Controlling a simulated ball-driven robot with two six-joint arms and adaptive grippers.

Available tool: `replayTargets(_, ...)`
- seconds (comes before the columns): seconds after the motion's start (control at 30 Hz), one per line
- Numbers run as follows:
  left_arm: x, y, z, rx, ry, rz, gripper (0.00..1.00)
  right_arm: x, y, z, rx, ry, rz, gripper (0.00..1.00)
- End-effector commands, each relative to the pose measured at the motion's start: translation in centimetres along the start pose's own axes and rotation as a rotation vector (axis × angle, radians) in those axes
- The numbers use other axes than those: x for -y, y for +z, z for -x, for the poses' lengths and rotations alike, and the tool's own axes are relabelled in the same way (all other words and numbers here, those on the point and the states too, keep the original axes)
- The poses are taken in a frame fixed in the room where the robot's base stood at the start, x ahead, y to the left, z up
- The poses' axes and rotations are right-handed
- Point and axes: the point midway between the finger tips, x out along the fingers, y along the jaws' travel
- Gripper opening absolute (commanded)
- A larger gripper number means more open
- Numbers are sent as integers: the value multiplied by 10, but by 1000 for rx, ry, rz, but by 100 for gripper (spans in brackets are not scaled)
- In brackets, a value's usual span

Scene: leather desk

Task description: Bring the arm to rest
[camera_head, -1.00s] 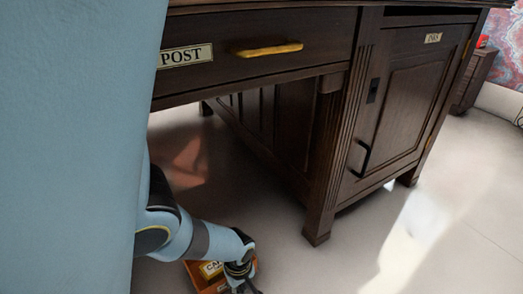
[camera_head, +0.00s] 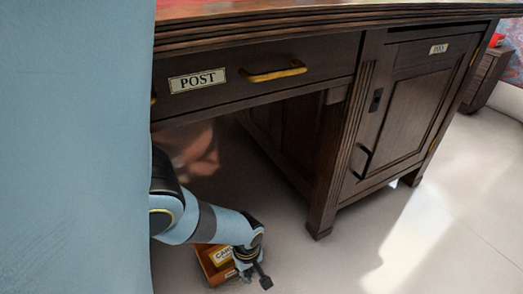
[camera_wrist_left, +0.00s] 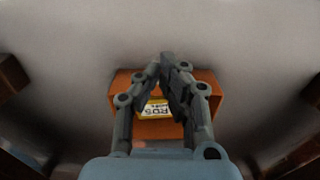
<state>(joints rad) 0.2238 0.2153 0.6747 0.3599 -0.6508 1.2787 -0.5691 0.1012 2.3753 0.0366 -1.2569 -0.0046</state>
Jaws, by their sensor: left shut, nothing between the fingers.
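My left arm comes in from the left in the head view, in front of the desk's open knee space. My left gripper (camera_head: 263,277) is shut and empty, low near the floor. In the left wrist view its two fingers (camera_wrist_left: 164,62) meet at the tips. Below the fingers is an orange-brown box (camera_wrist_left: 198,128) with a yellow-framed label, partly hidden by the fingers. In the head view this box (camera_head: 212,271) is on the floor, partly behind my wrist. My right gripper does not show.
The dark wooden desk (camera_head: 330,200) stands close in front, with a POST drawer (camera_head: 310,68) and a shut cupboard door (camera_head: 405,110) at right. A large pale blue surface (camera_head: 75,150) fills the left. The floor (camera_head: 430,250) at right is clear.

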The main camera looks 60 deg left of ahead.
Motion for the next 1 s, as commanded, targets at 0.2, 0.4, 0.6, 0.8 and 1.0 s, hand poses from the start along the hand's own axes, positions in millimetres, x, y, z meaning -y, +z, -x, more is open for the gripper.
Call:
replayTargets(0.2, -3, 0, 28, 0, 5, 0, 0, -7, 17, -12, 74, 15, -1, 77)
replayTargets(0.4, -1, 0, 30, 0, 2, 0, 0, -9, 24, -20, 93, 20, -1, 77)
replayTargets(0.6, 2, 0, 29, 0, -3, 0, 0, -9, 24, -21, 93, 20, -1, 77)
replayTargets(0.8, 54, 6, 18, 7, -65, 0, 0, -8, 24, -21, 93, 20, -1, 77)
replayTargets(1.0, 111, 38, 31, 32, -62, -113, 0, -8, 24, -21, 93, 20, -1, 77)
